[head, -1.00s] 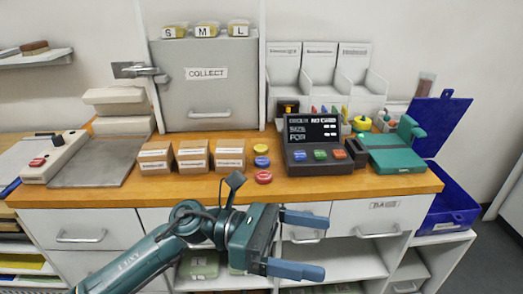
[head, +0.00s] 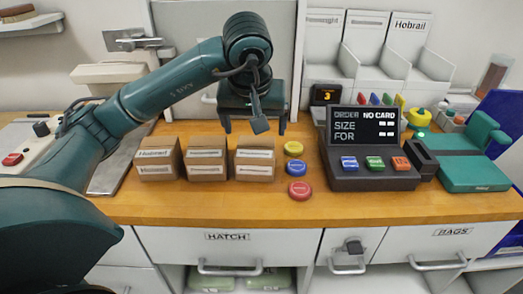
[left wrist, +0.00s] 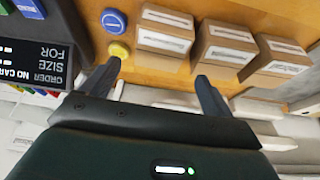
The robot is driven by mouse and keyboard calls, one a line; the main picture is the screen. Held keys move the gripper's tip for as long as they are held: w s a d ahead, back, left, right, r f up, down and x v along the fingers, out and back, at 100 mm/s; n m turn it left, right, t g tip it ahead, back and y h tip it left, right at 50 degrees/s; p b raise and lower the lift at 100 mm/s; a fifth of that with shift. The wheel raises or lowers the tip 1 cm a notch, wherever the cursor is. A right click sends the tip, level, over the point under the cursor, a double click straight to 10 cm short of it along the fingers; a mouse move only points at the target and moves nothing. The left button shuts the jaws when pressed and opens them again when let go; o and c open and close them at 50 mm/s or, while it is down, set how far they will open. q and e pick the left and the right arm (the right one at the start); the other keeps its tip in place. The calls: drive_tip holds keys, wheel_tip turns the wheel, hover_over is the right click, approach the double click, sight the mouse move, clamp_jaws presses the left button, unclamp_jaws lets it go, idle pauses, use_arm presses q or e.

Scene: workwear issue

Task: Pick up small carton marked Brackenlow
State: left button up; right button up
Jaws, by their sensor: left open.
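Three small brown cartons with white labels stand in a row on the wooden counter: a left one (head: 158,158), a middle one (head: 205,158) and a right one (head: 254,158). The left label looks like "Hobrail". The other labels are too small to read surely, so I cannot tell which carton is marked Brackenlow. My left gripper (head: 254,126) is open and empty, pointing down behind the right carton. In the left wrist view my gripper (left wrist: 158,70) has its fingers apart, with the right carton (left wrist: 165,32) just beyond them, not between them. My right gripper is not in view.
Yellow, blue and red round buttons (head: 294,169) sit right of the cartons, beside the order terminal (head: 372,178) reading "NO CARD". A green device (head: 470,160) stands further right. A grey cabinet (head: 185,40) rises behind. The counter front (head: 230,205) is clear.

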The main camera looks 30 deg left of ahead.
sight(256, 156)
use_arm(q)
drive_tip(key=x, duration=1.2)
drive_tip(key=shift+f+p, duration=0.3)
drive_tip(key=shift+f, duration=0.15)
drive_tip(key=shift+c, duration=0.4)
drive_tip(key=shift+r, duration=0.1)
drive_tip(key=c, duration=0.7)
